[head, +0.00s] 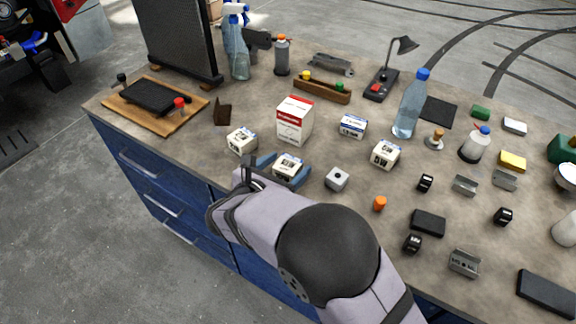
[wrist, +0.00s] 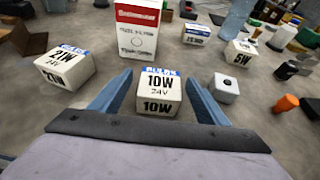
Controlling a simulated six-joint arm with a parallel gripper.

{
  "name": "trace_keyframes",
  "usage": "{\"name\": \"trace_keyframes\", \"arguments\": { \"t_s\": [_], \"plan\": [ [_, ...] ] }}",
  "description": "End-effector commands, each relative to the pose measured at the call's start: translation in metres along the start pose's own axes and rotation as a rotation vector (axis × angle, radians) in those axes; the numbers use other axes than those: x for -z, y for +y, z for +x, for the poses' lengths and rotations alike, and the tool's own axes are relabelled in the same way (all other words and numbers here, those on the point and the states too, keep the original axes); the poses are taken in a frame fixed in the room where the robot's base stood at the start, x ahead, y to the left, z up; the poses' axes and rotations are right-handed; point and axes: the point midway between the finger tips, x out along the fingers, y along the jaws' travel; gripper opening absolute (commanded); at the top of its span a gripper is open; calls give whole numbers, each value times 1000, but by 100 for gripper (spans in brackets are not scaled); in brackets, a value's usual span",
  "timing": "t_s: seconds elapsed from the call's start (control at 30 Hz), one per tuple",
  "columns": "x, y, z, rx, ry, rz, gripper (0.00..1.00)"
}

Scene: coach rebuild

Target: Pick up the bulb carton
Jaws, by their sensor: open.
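Several small white bulb cartons with blue-edged tops stand on the bench. The one marked 10W 24V (head: 287,167) is between the two blue fingers of my gripper (head: 283,168). In the wrist view this carton (wrist: 158,95) is upright, with a gap to the finger on each side. My gripper (wrist: 158,97) is open. A carton marked 21W 24V (wrist: 64,68) stands to its left, and one marked 5W (wrist: 242,53) stands further back to the right. Another white carton with a blue label (head: 352,126) lies behind; its wattage is too small to read.
A taller red-and-white box (head: 295,121) stands close behind the 10W carton. A clear bottle (head: 410,105) stands further back. Small dark parts crowd the right side.

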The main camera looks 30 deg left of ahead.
Motion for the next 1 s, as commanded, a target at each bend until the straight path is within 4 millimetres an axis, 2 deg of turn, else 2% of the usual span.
{"name": "trace_keyframes", "arguments": {
  "t_s": [0.13, 0.33, 0.37, 0.53, 0.57, 0.83, 1.0],
  "plan": [
    [0, 0, 9, 0, 0, 1, 69],
    [0, 0, 9, -1, 0, 1, 69],
    [0, 0, 9, 0, 0, 1, 66],
    [0, 0, 9, 0, 0, 1, 26],
    [0, 0, 9, 0, 0, 1, 24],
    [-1, 0, 8, -1, -1, 1, 24],
    [-11, 0, 4, -1, -1, 5, 24]
  ]
}}
